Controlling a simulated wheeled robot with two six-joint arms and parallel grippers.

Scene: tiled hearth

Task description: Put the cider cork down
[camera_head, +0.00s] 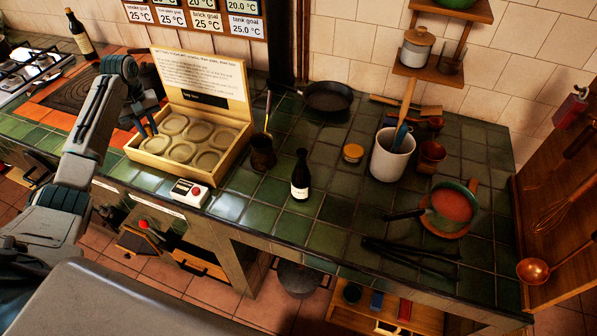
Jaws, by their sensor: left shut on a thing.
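My left gripper (146,131) is at the left, above the front left corner of the open wooden box. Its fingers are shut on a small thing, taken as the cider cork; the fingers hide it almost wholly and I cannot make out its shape. A dark bottle with a pale label (300,178) stands upright on the green tiled counter (262,216), well to the right of the gripper. A second dark bottle (80,36) stands at the far left. My right gripper is not in view.
The open box (232,147) has several round hollows and a raised lid. A dark mug (262,152), a white crock (391,158) and a red-filled pan (452,206) stand rightward. Tiles around the labelled bottle are clear.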

